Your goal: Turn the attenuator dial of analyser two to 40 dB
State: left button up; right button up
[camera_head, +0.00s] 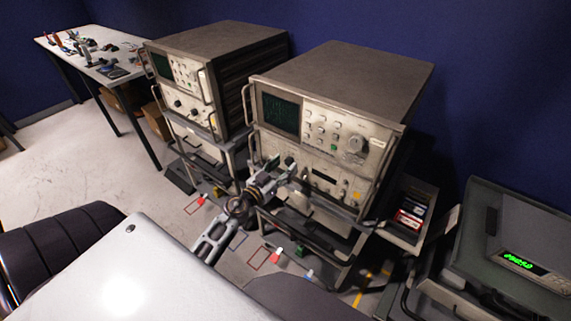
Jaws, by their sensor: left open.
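Two beige rack analysers stand side by side: a nearer right one (342,80) and a left one (215,42). Their labels are too small to read, so I cannot tell which is analyser two. The right one has a dark green screen (281,114) and a large round knob (356,144) on its upper panel. My left gripper (285,167) is open at the left part of that analyser's lower panel. Its fingers partly hide the small controls there, and I cannot tell whether they touch a dial. No dial setting is readable. My right gripper is not in view.
Metal handles stick out at the analysers' front edges. A tray with small boxes (410,216) sits right of the near cart. A grey case with a green display (524,261) stands at lower right. A cluttered white table (92,54) is far left; floor before it is clear.

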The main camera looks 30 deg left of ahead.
pick_arm(q)
jog(key=shift+w+d, duration=0.1)
jog(key=shift+w, duration=0.7)
jog(key=c, duration=1)
